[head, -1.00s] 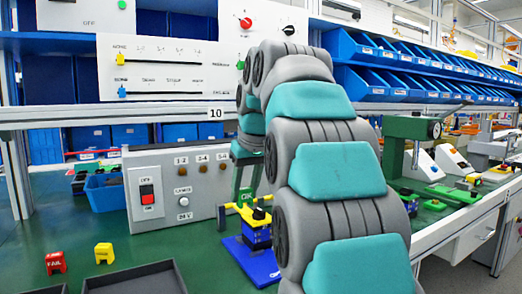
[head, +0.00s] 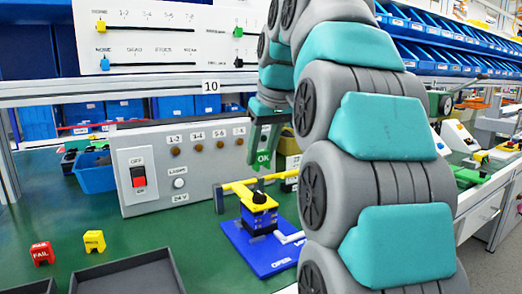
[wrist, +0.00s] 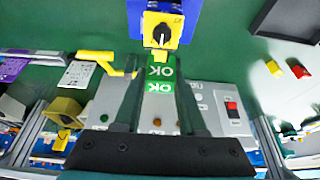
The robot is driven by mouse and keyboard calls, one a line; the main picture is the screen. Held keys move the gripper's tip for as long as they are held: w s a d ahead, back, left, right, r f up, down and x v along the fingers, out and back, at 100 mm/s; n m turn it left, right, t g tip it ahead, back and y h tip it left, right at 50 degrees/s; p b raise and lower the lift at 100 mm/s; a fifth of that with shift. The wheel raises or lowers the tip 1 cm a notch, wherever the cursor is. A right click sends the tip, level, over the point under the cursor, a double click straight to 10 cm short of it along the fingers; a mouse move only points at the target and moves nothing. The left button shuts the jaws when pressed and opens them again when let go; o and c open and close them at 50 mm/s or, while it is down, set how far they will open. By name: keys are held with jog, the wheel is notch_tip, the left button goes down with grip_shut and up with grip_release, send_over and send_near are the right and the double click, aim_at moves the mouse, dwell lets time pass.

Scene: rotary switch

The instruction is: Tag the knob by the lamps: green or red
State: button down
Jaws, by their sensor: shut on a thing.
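My gripper (head: 264,150) is shut on a green OK tag (head: 263,157), held above the bench near the lamp panel. In the wrist view the tag (wrist: 160,80) sits between the fingers. The rotary switch (head: 258,203) has a yellow face and dark knob on a blue plate (head: 265,256). In the wrist view its knob (wrist: 162,33) is just beyond the tag, apparently apart from it. The lamps (head: 198,148) on the grey panel look brown and unlit. A red FAIL tag (head: 42,253) and a yellow tag (head: 94,241) stand on the bench.
The panel (head: 206,187) has a red rocker switch (head: 138,177) and a white lamps button (head: 180,183). A dark tray (head: 130,277) lies at the front.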

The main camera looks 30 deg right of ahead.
jog(key=b, duration=0.3)
send_over(261, 193)
jog(key=shift+f, duration=2.3)
jog(key=shift+f, duration=1.1)
jog(key=shift+c, duration=2)
grip_release()
jog(key=shift+r, duration=0.1)
jog(key=shift+v, duration=2.15)
jog(key=p+v, duration=0.2)
jog(key=v, duration=0.1)
jog(key=shift+s+r, duration=0.1)
jog(key=shift+s, duration=0.1)
